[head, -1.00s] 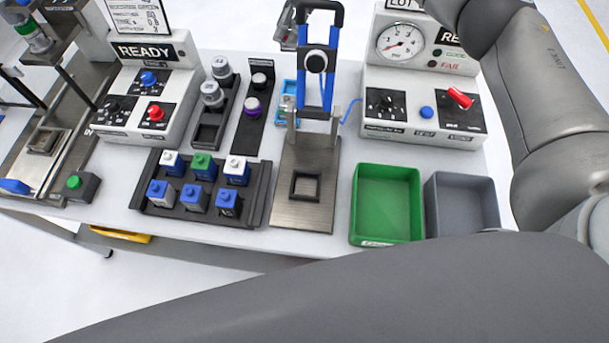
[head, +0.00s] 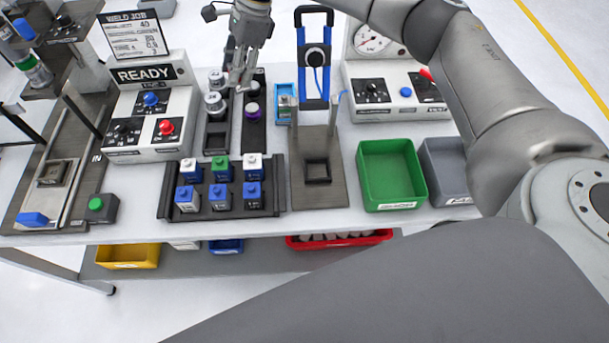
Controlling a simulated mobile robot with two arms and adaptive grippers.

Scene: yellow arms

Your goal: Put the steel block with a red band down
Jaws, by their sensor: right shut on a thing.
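My right gripper (head: 238,85) reaches in from the top over the two dark racks behind the block tray. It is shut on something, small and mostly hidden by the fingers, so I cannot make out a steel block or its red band. The left rack (head: 216,140) holds two steel round pieces (head: 214,103). The right rack (head: 252,140) holds a piece with a purple band (head: 252,111) and a dark-and-white-topped piece (head: 254,89). I cannot tell whether the gripper touches a rack. My left gripper is out of view.
A dark tray (head: 277,185) holds several blue, white and green-topped blocks. A press (head: 333,185) stands to its right, then a green bin (head: 392,172) and a grey bin (head: 447,165). The READY box (head: 150,110) stands left of the racks. Both racks have bare front ends.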

